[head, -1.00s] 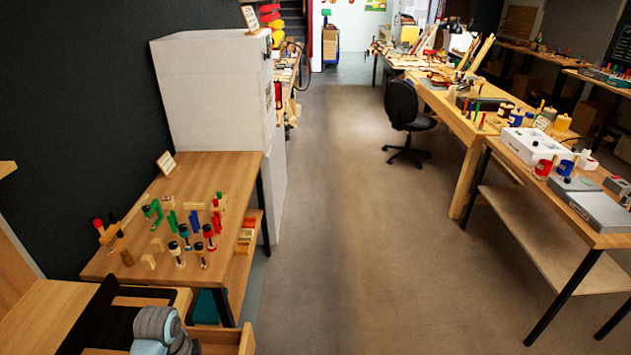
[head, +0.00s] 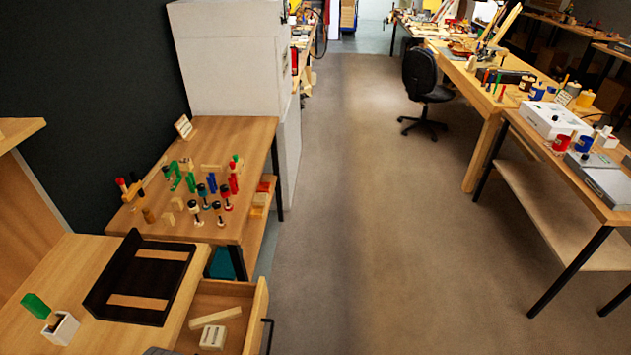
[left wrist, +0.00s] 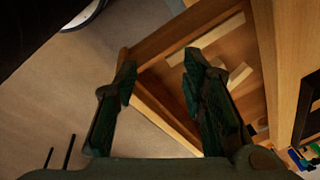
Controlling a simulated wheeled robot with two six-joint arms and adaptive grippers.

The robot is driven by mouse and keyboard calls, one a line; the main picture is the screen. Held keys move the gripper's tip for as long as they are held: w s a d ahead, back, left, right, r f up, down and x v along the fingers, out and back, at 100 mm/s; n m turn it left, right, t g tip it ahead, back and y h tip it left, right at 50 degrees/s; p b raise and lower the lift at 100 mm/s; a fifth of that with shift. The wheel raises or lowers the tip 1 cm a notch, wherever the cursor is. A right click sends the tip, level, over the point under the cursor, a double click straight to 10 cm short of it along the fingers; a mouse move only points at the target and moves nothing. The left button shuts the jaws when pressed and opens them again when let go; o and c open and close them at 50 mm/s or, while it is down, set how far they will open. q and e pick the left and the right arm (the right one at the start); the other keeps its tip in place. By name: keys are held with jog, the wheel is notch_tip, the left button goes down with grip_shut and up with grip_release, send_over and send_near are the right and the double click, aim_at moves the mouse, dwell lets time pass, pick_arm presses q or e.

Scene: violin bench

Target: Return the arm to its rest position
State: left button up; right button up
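My left gripper (left wrist: 158,75) shows in the left wrist view with its two dark green fingers apart and nothing between them. Beyond the fingers is an open wooden drawer (left wrist: 160,47) with pale blocks in it. In the head view neither gripper shows; only a small grey bit of my arm shows at the bottom edge. The open drawer (head: 258,318) is in the lower middle of the head view, holding a pale bar (head: 216,318) and a whitish block (head: 213,337).
A table (head: 255,150) with several clamps stands beyond. The floor (head: 370,220) is clear between the left tables and right benches.

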pick_arm(q)
jog(key=s+d+r+n+t, duration=0.1)
jog(key=s+r+n, duration=0.35)
jog(key=s, duration=0.25)
notch_tip(320, 180, down, 21)
jog(key=s+a+n+b, duration=0.1)
jog(key=a+b, duration=0.1)
jog(key=s+f+g, duration=0.2)
jog(key=s+f, duration=1.2)
jog(key=shift+s+b, duration=0.25)
jog(key=shift+b, duration=0.15)
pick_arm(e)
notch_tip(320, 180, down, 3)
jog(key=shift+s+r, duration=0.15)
pick_arm(q)
jog(key=shift+a+n, duration=0.1)
jog(key=shift+n, duration=0.15)
jog(key=shift+c, duration=0.3)
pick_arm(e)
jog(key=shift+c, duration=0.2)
